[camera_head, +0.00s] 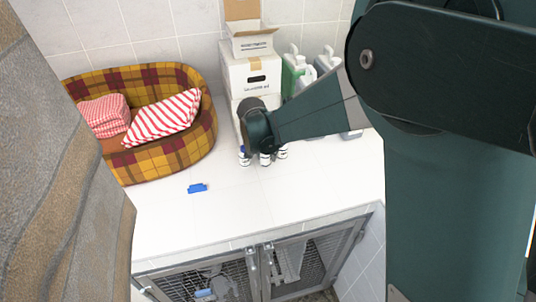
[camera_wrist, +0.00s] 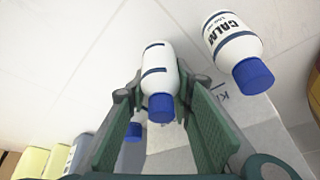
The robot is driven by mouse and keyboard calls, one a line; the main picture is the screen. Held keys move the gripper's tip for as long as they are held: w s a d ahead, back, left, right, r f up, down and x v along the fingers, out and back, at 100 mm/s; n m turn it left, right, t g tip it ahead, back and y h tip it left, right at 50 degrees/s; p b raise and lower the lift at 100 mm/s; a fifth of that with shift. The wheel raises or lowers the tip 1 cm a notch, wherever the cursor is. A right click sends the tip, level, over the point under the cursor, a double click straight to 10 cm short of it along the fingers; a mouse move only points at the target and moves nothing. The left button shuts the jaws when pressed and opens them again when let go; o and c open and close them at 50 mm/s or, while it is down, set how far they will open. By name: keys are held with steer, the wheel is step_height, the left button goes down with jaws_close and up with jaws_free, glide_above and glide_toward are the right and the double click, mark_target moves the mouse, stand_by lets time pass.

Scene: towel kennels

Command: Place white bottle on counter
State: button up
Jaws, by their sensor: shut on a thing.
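My gripper (camera_wrist: 157,95) is shut on a white bottle (camera_wrist: 157,62) with dark bands and a blue cap, its pads on either side of it. A second white bottle (camera_wrist: 232,45) with a blue cap and dark lettering is apart, to the right in the wrist view. A further blue cap (camera_wrist: 133,131) shows behind the left finger. In the head view my gripper (camera_head: 257,135) is over the white counter (camera_head: 230,205), with several small white bottles (camera_head: 244,158) just below it. Whether the held bottle touches the counter is hidden.
A plaid pet bed (camera_head: 165,158) with striped towels is at the left. Stacked white boxes (camera_head: 250,75) and green and white jugs (camera_head: 297,65) stand behind my gripper. A blue object (camera_head: 197,188) lies on the clear front counter, above mesh kennel doors (camera_head: 230,278).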

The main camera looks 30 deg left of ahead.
steer(key=shift+f, duration=0.2)
steer(key=o, duration=0.9)
steer(key=shift+r, duration=0.1)
steer(key=shift+v, duration=6)
steer(key=shift+r, duration=0.1)
